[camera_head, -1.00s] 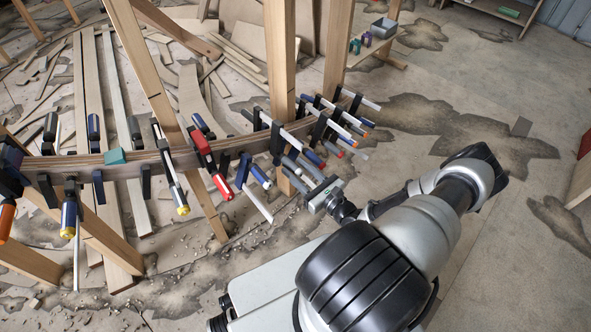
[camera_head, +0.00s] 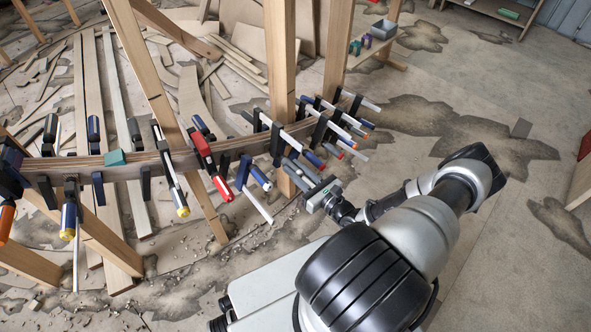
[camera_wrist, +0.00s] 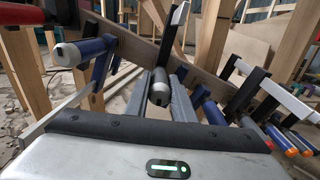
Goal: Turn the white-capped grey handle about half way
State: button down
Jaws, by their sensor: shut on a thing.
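The white-capped grey handle (camera_wrist: 159,88) is a short grey grip on a clamp's bar. In the wrist view it stands upright in the picture between the two grey fingers of my gripper (camera_wrist: 160,99), which is shut on it. In the head view my gripper (camera_head: 303,174) reaches in from the right to the lower end of a clamp on the curved wooden stringer (camera_head: 180,157). There the fingers and neighbouring clamps hide most of the handle, and its turn angle cannot be told.
A blue clamp handle with a pale end (camera_wrist: 80,51) is close on the left in the wrist view. Several orange- and blue-ended clamps (camera_wrist: 276,137) crowd the right. A wooden post (camera_head: 281,70) rises behind. Open floor (camera_head: 470,100) lies right of the stringer.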

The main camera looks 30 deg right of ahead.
jog(key=m, duration=0.3)
jog(key=shift+m, duration=0.4)
jog(key=m, duration=0.4)
jog(key=shift+d+f, duration=0.1)
jog(key=shift+f, duration=0.05)
jog(key=m+b, duration=0.1)
jog(key=m, duration=0.4)
jog(key=shift+f+m, duration=0.1)
jog(key=shift+m, duration=2)
jog(key=c, duration=1.5)
grip_release()
jog(key=shift+s+d, duration=0.1)
